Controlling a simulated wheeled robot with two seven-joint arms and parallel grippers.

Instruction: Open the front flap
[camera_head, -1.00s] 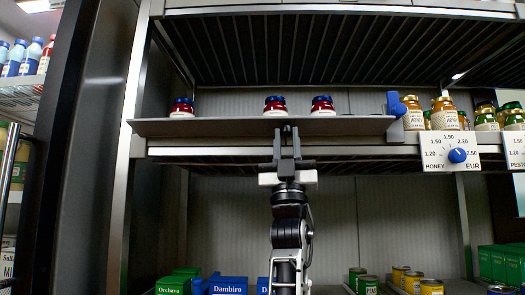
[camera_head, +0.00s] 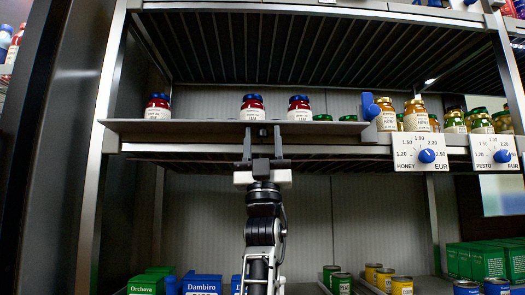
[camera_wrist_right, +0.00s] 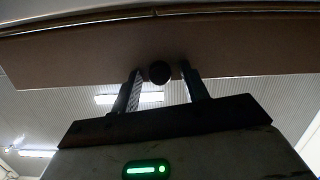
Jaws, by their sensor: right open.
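The front flap (camera_head: 200,134) is a long, flat grey panel along the shelf edge, with jars showing above it. A small dark round knob (camera_head: 262,132) sits on its face. In the right wrist view the flap (camera_wrist_right: 70,58) is a brownish board with the round knob (camera_wrist_right: 158,72) below its middle. My right gripper (camera_head: 262,138) points up at the flap and is open. Its two fingers stand on either side of the knob; contact cannot be told. The wrist view shows the right gripper (camera_wrist_right: 166,82) the same way. My left gripper is not in view.
Red jars with blue lids (camera_head: 252,107) stand above the flap. To the right are a blue handle (camera_head: 371,107), honey jars (camera_head: 414,116) and a honey price dial (camera_head: 422,153). Blue Dambiro boxes (camera_head: 202,284) and cans (camera_head: 400,284) stand on the lower shelf.

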